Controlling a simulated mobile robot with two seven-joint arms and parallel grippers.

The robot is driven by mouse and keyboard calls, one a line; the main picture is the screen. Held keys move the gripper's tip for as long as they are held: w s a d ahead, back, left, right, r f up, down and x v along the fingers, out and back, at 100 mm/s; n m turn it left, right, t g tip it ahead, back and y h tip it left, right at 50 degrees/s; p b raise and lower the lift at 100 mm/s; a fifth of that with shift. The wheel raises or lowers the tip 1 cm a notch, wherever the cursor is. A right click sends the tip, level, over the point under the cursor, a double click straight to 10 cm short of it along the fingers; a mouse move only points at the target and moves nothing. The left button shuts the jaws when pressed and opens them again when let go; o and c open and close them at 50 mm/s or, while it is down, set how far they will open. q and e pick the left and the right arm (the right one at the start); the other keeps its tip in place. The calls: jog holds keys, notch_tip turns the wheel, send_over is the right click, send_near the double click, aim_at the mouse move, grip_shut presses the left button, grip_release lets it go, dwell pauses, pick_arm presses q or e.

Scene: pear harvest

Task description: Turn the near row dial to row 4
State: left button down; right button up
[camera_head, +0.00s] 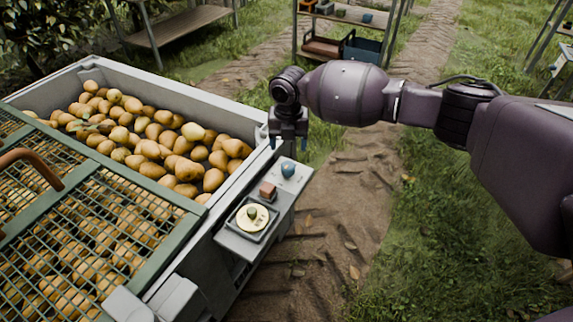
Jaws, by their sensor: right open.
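A round cream dial (248,223) with a small greenish knob (252,212) sits in a square grey frame on a shelf (289,200) fixed to the right side of the pear bin. Its row marks are too small to read. My right gripper (288,144) points down, open and empty, above the far end of the shelf. It is apart from the dial, beyond a blue knob (288,169) and a small reddish-brown block (267,190). My left gripper is not in view.
The grey bin (170,82) holds many pears (150,130). A green-framed mesh lid (150,265) with a brown handle (30,165) covers its near part. A rack (350,18) with trays stands behind. The dirt track and grass right of the shelf are clear.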

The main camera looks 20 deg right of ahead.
aim_at(288, 165)
notch_tip(288, 165, down, 9)
jog(key=shift+r+b, duration=0.2)
jog(key=shift+b, duration=0.95)
jog(key=c, duration=0.9)
